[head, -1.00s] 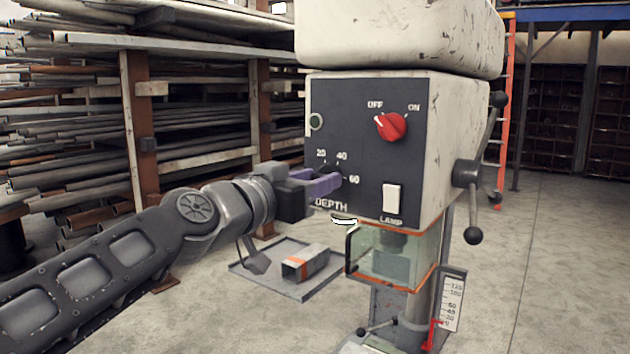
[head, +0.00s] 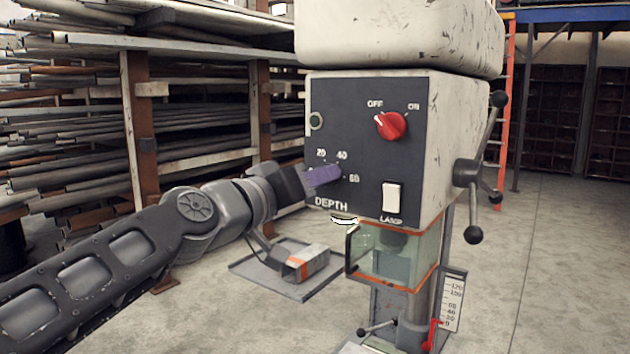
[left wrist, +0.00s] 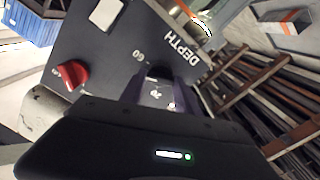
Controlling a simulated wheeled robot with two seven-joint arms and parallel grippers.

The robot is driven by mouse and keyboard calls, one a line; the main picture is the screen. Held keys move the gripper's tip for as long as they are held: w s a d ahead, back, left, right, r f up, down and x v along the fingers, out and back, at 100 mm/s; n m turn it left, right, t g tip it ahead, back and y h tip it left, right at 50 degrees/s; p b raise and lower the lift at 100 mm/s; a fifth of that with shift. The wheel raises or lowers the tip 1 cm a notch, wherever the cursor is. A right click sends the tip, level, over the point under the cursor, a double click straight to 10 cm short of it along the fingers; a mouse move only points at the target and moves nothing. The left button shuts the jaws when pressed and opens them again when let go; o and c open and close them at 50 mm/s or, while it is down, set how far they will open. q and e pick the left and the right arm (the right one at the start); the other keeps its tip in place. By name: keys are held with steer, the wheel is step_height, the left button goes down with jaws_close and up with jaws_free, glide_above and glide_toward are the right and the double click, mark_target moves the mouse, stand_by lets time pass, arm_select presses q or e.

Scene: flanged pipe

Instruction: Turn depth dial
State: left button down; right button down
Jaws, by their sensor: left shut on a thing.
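The depth dial sits low on the left of the dark panel (head: 365,130), among the marks 20, 40 and 60 and above the word DEPTH. My left gripper (head: 328,175) reaches in from the left with its purple fingers against the panel there. It is shut on the dial, which the fingers mostly hide. In the left wrist view the fingers (left wrist: 160,98) straddle the dial spot below the 60 mark, and the picture is turned by the wrist's roll. My right gripper does not show.
A clear guard (head: 385,255) hangs below. A lever handle (head: 466,173) sticks out at the right. A pipe rack (head: 130,110) stands behind my arm.

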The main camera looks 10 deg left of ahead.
arm_select(q)
steer(key=n, duration=0.6)
stand_by(0.4)
steer(key=c, duration=0.9)
jaws_free()
steer(key=shift+s+a, duration=0.1)
steer(key=b+v, duration=0.1)
steer(key=v, duration=0.6)
steer(key=shift+s, duration=0.3)
steer(key=shift+f, duration=0.1)
